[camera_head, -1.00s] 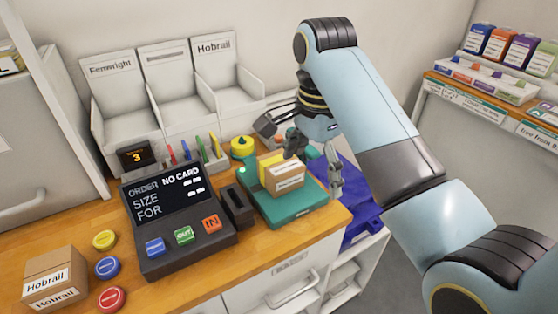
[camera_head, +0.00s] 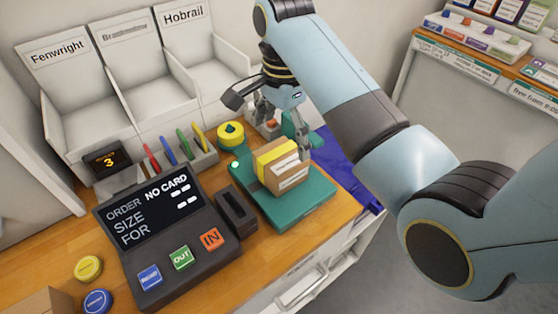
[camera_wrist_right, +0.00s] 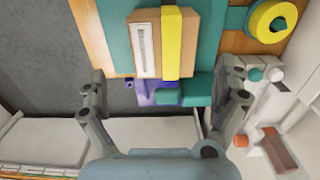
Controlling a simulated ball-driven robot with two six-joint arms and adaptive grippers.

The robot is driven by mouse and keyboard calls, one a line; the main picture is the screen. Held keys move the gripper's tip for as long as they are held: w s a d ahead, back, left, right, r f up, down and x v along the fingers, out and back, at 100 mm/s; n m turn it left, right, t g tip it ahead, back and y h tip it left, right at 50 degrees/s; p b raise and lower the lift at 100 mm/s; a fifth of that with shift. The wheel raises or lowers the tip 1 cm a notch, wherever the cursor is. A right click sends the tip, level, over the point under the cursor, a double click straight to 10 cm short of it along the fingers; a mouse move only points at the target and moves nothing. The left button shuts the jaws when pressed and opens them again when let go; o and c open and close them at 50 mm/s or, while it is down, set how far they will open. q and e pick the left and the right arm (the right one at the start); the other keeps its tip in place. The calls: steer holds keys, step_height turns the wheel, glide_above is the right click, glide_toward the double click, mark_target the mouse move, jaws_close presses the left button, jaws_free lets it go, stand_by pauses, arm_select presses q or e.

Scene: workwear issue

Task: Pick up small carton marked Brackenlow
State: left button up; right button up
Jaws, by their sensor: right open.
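A small brown carton (camera_head: 290,175) with a yellow band and a white label sits on a teal plate (camera_head: 265,208) on the counter. The label is too small to read, so I cannot tell whether it says Brackenlow. The carton (camera_wrist_right: 146,48) also shows in the right wrist view, on the teal plate. My right gripper (camera_head: 283,128) is open and empty, its fingers pointing down by the carton's far side. In the right wrist view its fingers (camera_wrist_right: 165,80) are spread wide, with the carton ahead of the gap. My left gripper is not in view.
A dark order terminal (camera_head: 170,230) with coloured buttons stands left of the plate. A yellow round object (camera_head: 230,134) is behind it. White bins labelled Fenwright and Hobrail (camera_head: 185,60) line the wall. A blue item (camera_head: 345,175) lies right of the plate.

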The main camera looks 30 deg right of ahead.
mark_target(281, 155)
steer(key=shift+f, duration=0.9)
steer(key=f, duration=0.1)
steer(key=f+p, duration=0.1)
steer(key=f, duration=0.2)
steer(key=shift+w+f, duration=0.25)
steer(key=shift+f, duration=0.35)
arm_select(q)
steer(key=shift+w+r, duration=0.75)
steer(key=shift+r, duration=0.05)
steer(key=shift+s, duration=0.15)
arm_select(e)
steer(key=shift+c, duration=0.4)
steer(key=c, duration=0.5)
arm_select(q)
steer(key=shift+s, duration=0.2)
arm_select(e)
steer(key=c, duration=0.7)
